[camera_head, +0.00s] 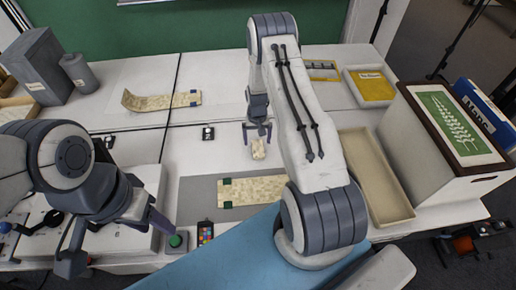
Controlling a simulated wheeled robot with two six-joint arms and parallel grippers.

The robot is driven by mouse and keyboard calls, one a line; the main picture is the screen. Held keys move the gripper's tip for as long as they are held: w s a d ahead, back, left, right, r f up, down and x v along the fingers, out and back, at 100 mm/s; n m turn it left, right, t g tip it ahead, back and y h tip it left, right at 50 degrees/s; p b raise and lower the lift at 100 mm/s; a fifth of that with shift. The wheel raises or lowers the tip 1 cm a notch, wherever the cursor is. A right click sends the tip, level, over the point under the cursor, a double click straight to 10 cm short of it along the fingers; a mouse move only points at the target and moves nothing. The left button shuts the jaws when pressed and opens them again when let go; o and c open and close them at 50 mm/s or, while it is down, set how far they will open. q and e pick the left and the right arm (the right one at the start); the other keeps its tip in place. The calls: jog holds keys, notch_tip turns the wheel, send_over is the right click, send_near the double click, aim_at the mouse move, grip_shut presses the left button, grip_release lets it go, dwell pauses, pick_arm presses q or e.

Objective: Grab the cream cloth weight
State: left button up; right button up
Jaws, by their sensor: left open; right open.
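A small cream cloth weight (259,149) lies on the white table near the middle of the head view. My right gripper (257,135) is above it, open, with its fingers pointing down towards it; I cannot tell whether they touch it. My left gripper (120,242) is open and empty at the lower left, well apart from the weight, near the table's front edge.
A cream patterned strip (250,190) lies on a grey mat (197,198); another, curled strip (155,103) lies farther back. A long tan tray (374,180) and a white box with a fern picture (440,140) stand right. A green button (175,241) is near the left gripper.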

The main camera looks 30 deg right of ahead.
aim_at(258, 147)
jog(key=shift+d+f+p, duration=0.15)
jog(key=shift+f+p, duration=0.6)
jog(key=shift+f, duration=1.4)
grip_shut()
